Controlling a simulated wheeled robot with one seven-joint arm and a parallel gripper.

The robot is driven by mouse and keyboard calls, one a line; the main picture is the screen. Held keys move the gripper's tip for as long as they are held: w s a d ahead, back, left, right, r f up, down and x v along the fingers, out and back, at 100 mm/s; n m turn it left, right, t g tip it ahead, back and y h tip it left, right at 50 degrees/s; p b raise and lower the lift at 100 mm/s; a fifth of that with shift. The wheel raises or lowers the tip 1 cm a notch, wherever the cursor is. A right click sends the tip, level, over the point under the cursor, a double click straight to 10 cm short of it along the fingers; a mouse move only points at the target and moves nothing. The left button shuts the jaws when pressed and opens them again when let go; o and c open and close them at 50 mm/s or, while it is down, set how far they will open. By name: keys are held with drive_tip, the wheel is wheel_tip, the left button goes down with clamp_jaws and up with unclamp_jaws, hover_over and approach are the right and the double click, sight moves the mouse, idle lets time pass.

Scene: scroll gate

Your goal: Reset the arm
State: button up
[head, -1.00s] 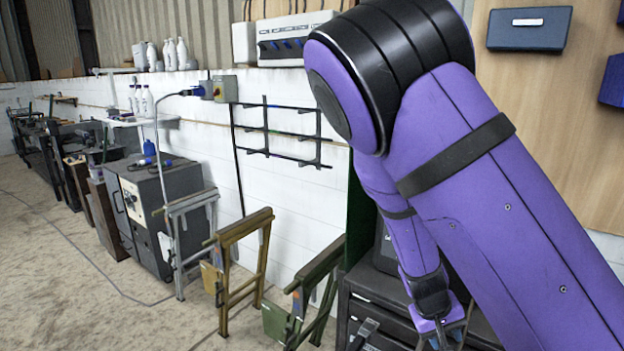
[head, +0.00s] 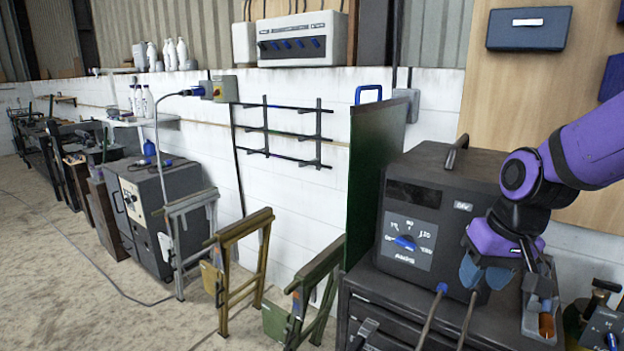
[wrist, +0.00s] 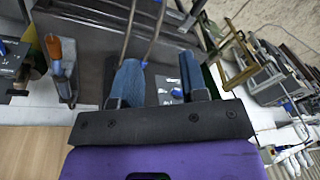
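My purple arm reaches in from the right in the head view. My gripper (head: 485,274) hangs in front of the right part of a dark welding machine (head: 430,178), which has a blue dial (head: 405,242). In the wrist view, the two blue fingers of my gripper (wrist: 160,84) stand apart with a clear gap and nothing visible between them. Two cables (wrist: 142,28) from the machine's front show beyond the fingers. I cannot tell whether a finger touches the machine.
The machine stands on a dark cabinet (head: 372,292). A green panel (head: 372,180) stands upright on its left. A tool with an orange handle (head: 546,325) is just right of my gripper. Trestles (head: 243,232) stand on the floor further left. Open floor (head: 60,270) lies at far left.

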drive_tip(key=s+d+r+t+h, duration=0.1)
drive_tip(key=s+d+r+t, duration=0.1)
drive_tip(key=s+r, duration=1)
drive_tip(key=shift+d+r+t+h, duration=0.15)
drive_tip(key=shift+d+t+h, duration=0.2)
drive_tip(key=shift+t, duration=0.45)
